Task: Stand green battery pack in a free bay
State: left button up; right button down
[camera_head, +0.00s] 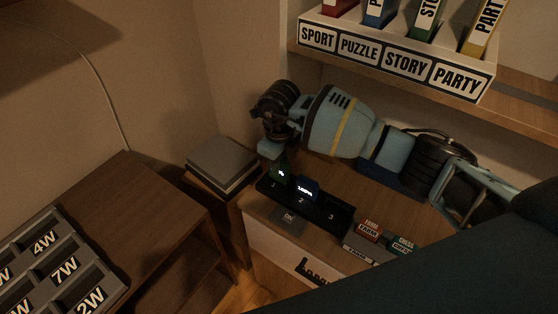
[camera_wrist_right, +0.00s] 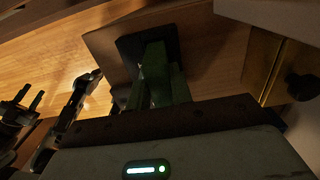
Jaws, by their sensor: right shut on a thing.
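The green battery pack (camera_head: 281,174) is upright at bay 1 of the dark dock (camera_head: 336,222). I cannot tell whether it is fully seated. My right gripper (camera_head: 277,158) is directly over it, pointing down, and is shut on it. In the right wrist view, the green pack (camera_wrist_right: 166,75) shows dimly in front of the gripper, partly hidden by the gripper body. A blue pack (camera_head: 306,188) stands in bay 2. Bay 3 is empty.
A wooden shelf above holds a labelled cartridge rack (camera_head: 392,60). Small boxes (camera_head: 370,230) lie right of the dock. Grey books (camera_head: 222,160) lie to its left. A grey tray with wattage labels (camera_head: 60,262) is at lower left. My dark arm covers the lower right.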

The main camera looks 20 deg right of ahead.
pick_arm(q)
jog(key=shift+s+f, duration=0.35)
jog(key=shift+f, duration=0.1)
pick_arm(e)
jog(key=shift+f, duration=1)
jog(key=c, duration=1.2)
grip_release()
jog(key=shift+o, duration=0.2)
pick_arm(q)
jog(key=shift+w+r, duration=0.2)
pick_arm(e)
jog(key=shift+r, duration=3.95)
